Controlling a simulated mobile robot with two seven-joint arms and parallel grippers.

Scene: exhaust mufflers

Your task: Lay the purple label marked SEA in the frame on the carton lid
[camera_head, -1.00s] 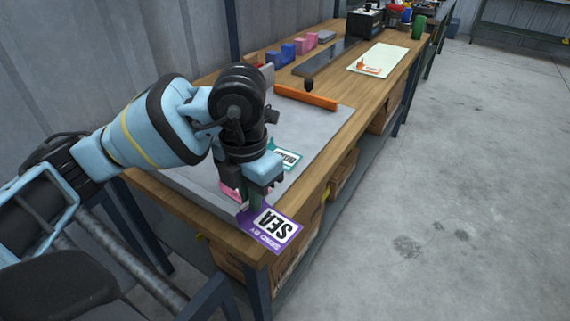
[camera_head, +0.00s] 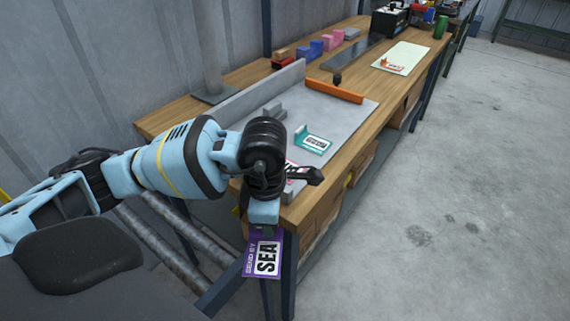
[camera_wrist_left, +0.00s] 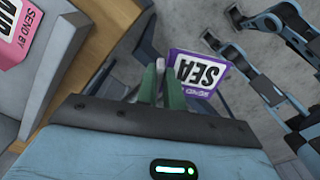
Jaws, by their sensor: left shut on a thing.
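The purple label (camera_head: 262,258) reads "SEND BY SEA", with black letters on a white patch. My left gripper (camera_head: 263,231) is shut on its edge and holds it in the air off the near end of the workbench. In the left wrist view the label (camera_wrist_left: 199,73) sticks out beyond the green fingertips (camera_wrist_left: 160,85). I cannot make out a carton lid with a frame in these views. My right gripper is not in view.
The wooden workbench (camera_head: 220,78) carries a grey plate (camera_head: 335,113) with a teal label (camera_head: 316,142), a partly hidden pink label (camera_wrist_left: 75,30) and an orange bar (camera_head: 335,92). Cardboard boxes (camera_head: 322,205) stand under the bench. Open concrete floor (camera_head: 480,180) lies to the right.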

